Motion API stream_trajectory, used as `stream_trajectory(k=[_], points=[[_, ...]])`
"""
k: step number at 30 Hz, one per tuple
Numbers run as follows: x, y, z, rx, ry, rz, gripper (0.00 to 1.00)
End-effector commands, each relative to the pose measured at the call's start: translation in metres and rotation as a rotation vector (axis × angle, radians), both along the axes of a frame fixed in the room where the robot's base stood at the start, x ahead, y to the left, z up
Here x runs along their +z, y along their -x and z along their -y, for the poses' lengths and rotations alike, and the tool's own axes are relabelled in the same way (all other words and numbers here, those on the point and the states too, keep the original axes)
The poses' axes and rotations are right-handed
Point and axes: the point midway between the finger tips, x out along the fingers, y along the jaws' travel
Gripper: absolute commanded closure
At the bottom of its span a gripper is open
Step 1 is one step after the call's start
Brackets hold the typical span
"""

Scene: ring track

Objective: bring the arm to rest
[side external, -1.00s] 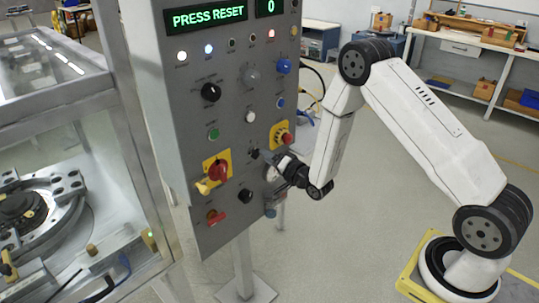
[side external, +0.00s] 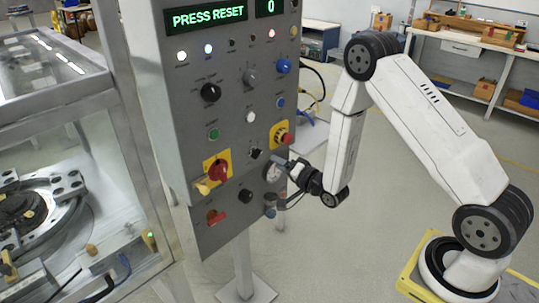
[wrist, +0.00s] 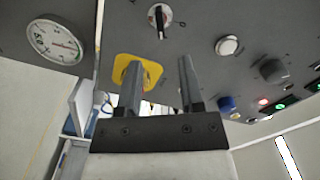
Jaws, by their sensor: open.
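My gripper (side external: 291,168) is by the right edge of the grey control panel (side external: 228,140), close to the gauge there. In the wrist view my gripper (wrist: 160,63) has its two fingers apart with nothing between them. The arm is bent, its wrist in front of the panel's lower right. In the wrist view a black selector knob (wrist: 159,18) lies beyond the fingertips, and a yellow-backed switch (wrist: 134,72) is partly hidden behind the left finger. I cannot tell the exact gap to the panel.
The panel's display (side external: 206,17) reads "PRESS RESET". A red knob on a yellow plate (side external: 217,171) sticks out of the panel. A gauge (wrist: 54,41) shows at the left of the wrist view. A framed enclosure (side external: 60,90) stands at left. The floor right of the panel is open.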

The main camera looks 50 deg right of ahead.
Motion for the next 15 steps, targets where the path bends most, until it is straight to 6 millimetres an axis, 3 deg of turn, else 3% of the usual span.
stream_trajectory(k=[15], points=[[0.013,0.005,-0.015,0.047,0.291,-0.338,0.51]])
